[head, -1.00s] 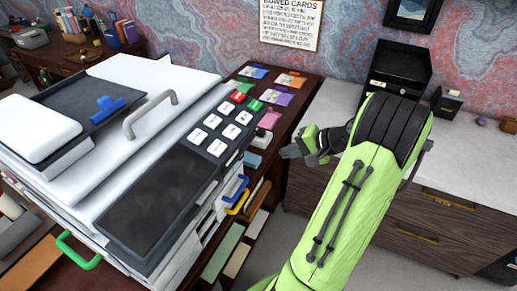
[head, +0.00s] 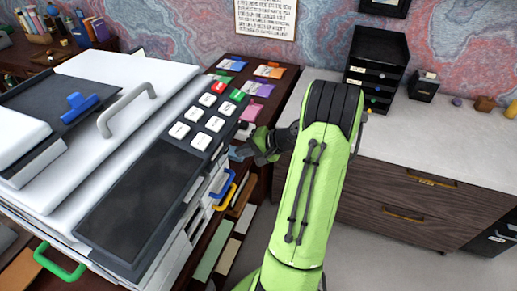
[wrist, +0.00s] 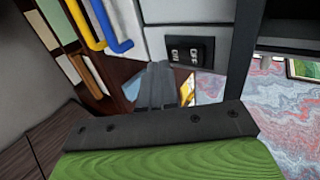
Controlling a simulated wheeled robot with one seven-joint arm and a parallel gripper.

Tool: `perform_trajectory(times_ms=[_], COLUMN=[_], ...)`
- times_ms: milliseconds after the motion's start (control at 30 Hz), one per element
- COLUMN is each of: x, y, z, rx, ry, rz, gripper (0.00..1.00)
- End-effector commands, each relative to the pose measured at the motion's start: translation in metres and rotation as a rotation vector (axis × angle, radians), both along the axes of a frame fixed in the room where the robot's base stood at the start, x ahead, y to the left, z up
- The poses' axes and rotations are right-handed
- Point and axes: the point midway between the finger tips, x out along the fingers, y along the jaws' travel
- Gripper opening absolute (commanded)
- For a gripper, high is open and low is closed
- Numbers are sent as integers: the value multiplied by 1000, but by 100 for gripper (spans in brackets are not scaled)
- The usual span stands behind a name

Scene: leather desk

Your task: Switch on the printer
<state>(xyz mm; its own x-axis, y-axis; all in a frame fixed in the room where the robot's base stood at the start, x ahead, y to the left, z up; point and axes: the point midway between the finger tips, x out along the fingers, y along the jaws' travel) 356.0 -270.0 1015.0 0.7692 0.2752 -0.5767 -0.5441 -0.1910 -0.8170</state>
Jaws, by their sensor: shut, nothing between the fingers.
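The printer (head: 112,147) is a large white machine with a dark screen and a keypad (head: 205,122) on its top right. In the wrist view, a small black switch with white lettering (wrist: 188,50) is set in the printer's pale side wall. My gripper (head: 238,151) is beside the printer's right side, just below the keypad edge in the head view. In the wrist view my gripper (wrist: 158,70) is shut and empty, its tips just below and left of the switch. I cannot tell whether they touch the printer. The switch is hidden in the head view.
Blue (head: 222,187) and yellow (head: 226,197) handles stick out of the printer's side near my gripper. Colored cards (head: 269,72) lie on the wooden desk behind. A counter (head: 420,128) with a black letter tray (head: 376,65) stands at right. Floor shows between them.

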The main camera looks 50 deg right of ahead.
Motion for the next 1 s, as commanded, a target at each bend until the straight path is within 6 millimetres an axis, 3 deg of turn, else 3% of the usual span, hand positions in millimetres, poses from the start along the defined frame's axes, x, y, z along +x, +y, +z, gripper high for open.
perform_trajectory(times_ms=[100, 233, 1000], x=[18, 26, 31], y=[7, 9, 11], z=[0, -1, 4], rx=[-2, -3, -2], ry=[-2, -2, -3], rz=[5, 2, 2], gripper=[0, 0, 0])
